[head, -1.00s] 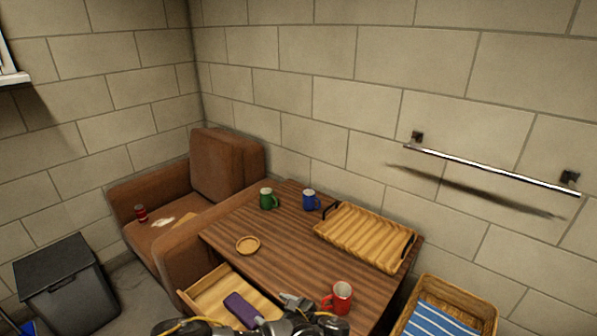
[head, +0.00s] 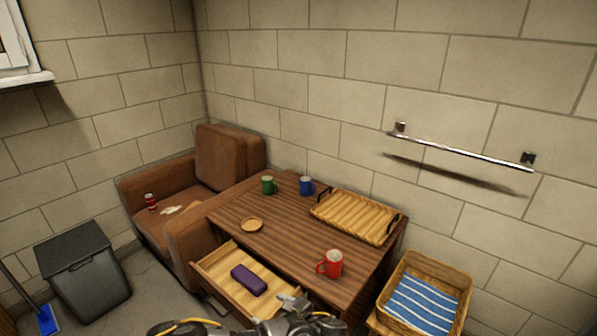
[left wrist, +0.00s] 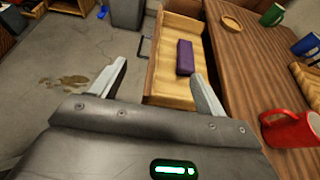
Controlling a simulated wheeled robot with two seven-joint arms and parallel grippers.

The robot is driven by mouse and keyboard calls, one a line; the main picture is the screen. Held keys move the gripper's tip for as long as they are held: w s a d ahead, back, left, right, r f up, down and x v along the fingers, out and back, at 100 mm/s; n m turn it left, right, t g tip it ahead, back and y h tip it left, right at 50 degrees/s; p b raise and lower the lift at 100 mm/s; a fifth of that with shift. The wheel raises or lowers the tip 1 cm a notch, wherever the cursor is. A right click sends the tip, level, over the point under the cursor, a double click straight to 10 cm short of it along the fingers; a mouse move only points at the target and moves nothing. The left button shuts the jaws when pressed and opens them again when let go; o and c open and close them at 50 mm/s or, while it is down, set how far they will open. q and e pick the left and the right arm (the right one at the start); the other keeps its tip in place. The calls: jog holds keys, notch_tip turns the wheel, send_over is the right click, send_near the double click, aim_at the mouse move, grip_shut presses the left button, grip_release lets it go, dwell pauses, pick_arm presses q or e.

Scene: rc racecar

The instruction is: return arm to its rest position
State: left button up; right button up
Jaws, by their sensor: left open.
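My left gripper (head: 290,305) shows at the bottom of the head view, in front of the wooden table (head: 300,228) and near its open drawer (head: 222,262). In the left wrist view its two fingers (left wrist: 155,85) are spread apart with nothing held between them. A purple case (head: 249,280) lies inside the drawer, apart from the fingers; it also shows in the left wrist view (left wrist: 185,57). A red mug (head: 332,264) stands on the table near its front edge, to the right of the gripper. My right gripper is not in view.
A green mug (head: 269,185), a blue mug (head: 306,186), a round coaster (head: 252,225) and a wooden tray (head: 352,217) are on the table. A wicker basket (head: 466,290) with a striped cloth is at right. A bin (head: 84,275) and brown armchair (head: 190,225) stand at left.

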pick_arm(q)
jog(key=s+a+f+n+g+h, duration=0.1)
jog(key=s+f+n+g+h, duration=0.3)
jog(key=f, duration=0.6)
jog(key=s+a+f+n+g+h, duration=0.1)
jog(key=s+f+n, duration=0.1)
jog(key=s+f, duration=0.65)
jog(key=s+a+f+n+g+h, duration=0.2)
jog(key=s+f+n+h, duration=0.15)
jog(key=f, duration=0.75)
jog(key=s+a+f+n+g+h, duration=0.1)
jog(key=s+a+f+n, duration=0.35)
jog(key=s, duration=0.35)
jog(key=s+a+f+n+h, duration=0.1)
jog(key=s+a+f+n, duration=0.2)
jog(key=s+f, duration=0.4)
jog(key=s+a+f+n, duration=0.1)
jog(key=s+a+n, duration=0.2)
jog(key=s, duration=0.6)
jog(key=s+a+f+n, duration=0.1)
jog(key=s+a+n, duration=0.2)
jog(key=s+a, duration=0.4)
jog(key=shift+s+a+f+t, duration=0.3)
jog(key=shift+s+a+f, duration=0.1)
jog(key=shift+s, duration=0.8)
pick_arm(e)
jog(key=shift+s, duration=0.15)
